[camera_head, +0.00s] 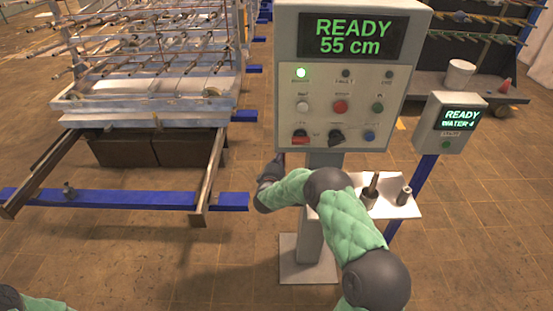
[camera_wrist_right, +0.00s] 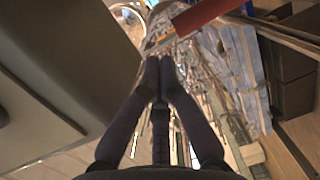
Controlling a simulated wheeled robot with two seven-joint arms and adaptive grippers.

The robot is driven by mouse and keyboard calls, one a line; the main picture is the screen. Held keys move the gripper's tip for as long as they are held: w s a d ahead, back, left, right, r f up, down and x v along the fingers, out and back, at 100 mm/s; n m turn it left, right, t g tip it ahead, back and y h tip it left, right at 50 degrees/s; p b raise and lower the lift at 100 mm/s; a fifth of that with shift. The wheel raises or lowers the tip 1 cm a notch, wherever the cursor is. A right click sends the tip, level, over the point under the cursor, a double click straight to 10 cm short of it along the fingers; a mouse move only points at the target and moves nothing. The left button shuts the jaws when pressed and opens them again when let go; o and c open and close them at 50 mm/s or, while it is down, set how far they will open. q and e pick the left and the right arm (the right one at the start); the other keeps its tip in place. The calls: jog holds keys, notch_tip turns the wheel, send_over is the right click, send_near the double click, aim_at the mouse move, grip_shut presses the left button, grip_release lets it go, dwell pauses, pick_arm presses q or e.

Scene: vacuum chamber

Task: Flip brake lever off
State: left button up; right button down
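A grey control panel (camera_head: 388,105) carries a red lever (camera_head: 300,139) at its lower left and a black lever (camera_head: 336,137) beside it. The labels are too small to read, so I cannot tell which is the brake lever. My right gripper (camera_head: 279,158) is just below and left of the red lever, apart from it. In the right wrist view, the gripper's fingers (camera_wrist_right: 160,70) are together with nothing between them. A red bar (camera_wrist_right: 205,13), apparently the red lever, lies just beyond the fingertips to the upper right. My left gripper is out of view.
The panel's display (camera_head: 351,36) reads "READY 55 cm", and a green lamp (camera_head: 301,73) is lit. A small shelf (camera_head: 400,208) with metal parts and a smaller water box (camera_head: 451,122) stand to the right. A loaded rack (camera_head: 150,85) stands at left.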

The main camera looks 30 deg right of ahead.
jog(key=r+p+v, duration=0.1)
jog(key=p+v, duration=0.1)
jog(key=v, duration=0.8)
jog(key=s+a+f+m+g+y, duration=0.25)
jog(key=s+a+f+y, duration=0.2)
jog(key=a+f, duration=0.45)
jog(key=s+a+f+m+g+y, duration=0.2)
jog(key=s+a+f+m+y, duration=0.15)
jog(key=a+f+y, duration=0.55)
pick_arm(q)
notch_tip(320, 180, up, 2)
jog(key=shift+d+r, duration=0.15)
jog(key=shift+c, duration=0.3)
pick_arm(e)
jog(key=s+a+f+m+g, duration=0.2)
jog(key=s+a, duration=0.1)
jog(key=s, duration=0.4)
jog(key=s+a+f+m+g+y, duration=0.1)
jog(key=s+a+f+m+g, duration=0.1)
jog(key=s, duration=0.6)
jog(key=s+a+f+m+g+y, duration=0.1)
jog(key=s+a+f+m+g, duration=0.1)
jog(key=s, duration=0.6)
jog(key=shift+s+a+f+g, duration=0.15)
jog(key=shift+a+f+g, duration=0.5)
jog(key=shift+a+g, duration=0.2)
